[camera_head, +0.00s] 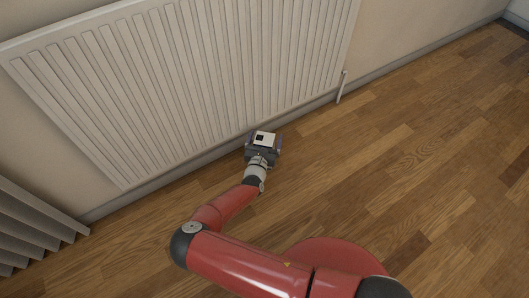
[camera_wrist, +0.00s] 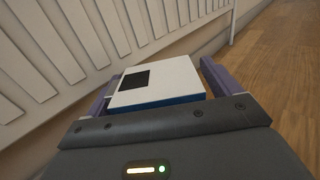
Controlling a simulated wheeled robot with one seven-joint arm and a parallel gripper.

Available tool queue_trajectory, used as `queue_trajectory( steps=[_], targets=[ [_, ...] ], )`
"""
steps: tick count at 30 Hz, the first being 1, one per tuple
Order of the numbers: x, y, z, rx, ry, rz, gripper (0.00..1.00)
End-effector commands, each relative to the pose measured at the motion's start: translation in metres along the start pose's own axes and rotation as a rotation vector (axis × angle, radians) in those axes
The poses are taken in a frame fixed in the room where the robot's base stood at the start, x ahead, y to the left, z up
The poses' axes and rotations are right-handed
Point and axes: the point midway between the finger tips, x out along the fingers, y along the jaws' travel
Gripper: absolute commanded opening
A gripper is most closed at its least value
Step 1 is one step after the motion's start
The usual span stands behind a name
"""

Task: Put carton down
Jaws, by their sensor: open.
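The carton (camera_wrist: 158,80) is a white box with a black square on its top and a blue edge. It lies between the two purple fingers of my gripper (camera_wrist: 155,85) in the wrist view. My gripper is open, and a narrow gap shows between the carton and the right finger. In the head view the carton (camera_head: 264,138) is a small white shape at the end of my red arm, near the foot of the radiator. My gripper (camera_head: 264,141) surrounds it there. The carton's underside is hidden, so I cannot tell whether it touches the floor.
A large white radiator (camera_head: 190,75) hangs on the wall just beyond the carton. A thin pipe (camera_head: 341,87) stands at its right end. A curtain or ribbed panel (camera_head: 35,232) is at the lower left. The wooden floor (camera_head: 420,150) is clear to the right.

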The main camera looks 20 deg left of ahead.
Motion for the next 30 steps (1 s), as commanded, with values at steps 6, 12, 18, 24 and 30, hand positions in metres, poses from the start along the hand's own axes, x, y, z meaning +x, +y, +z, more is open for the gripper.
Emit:
queue_trajectory(
  steps=[6,12,18,24,30],
  targets=[
    [0.0026,0.0001,0.0005,0.000,0.000,0.000,0.89],
    [0.0024,0.0001,0.0005,0.000,0.000,0.000,0.68],
    [0.0023,0.0001,0.0005,0.000,0.000,0.000,0.42],
    [0.0023,0.0001,0.0005,0.000,0.000,0.000,0.16],
    [0.0026,0.0003,0.0018,0.001,-0.002,0.000,0.00]
  ],
)
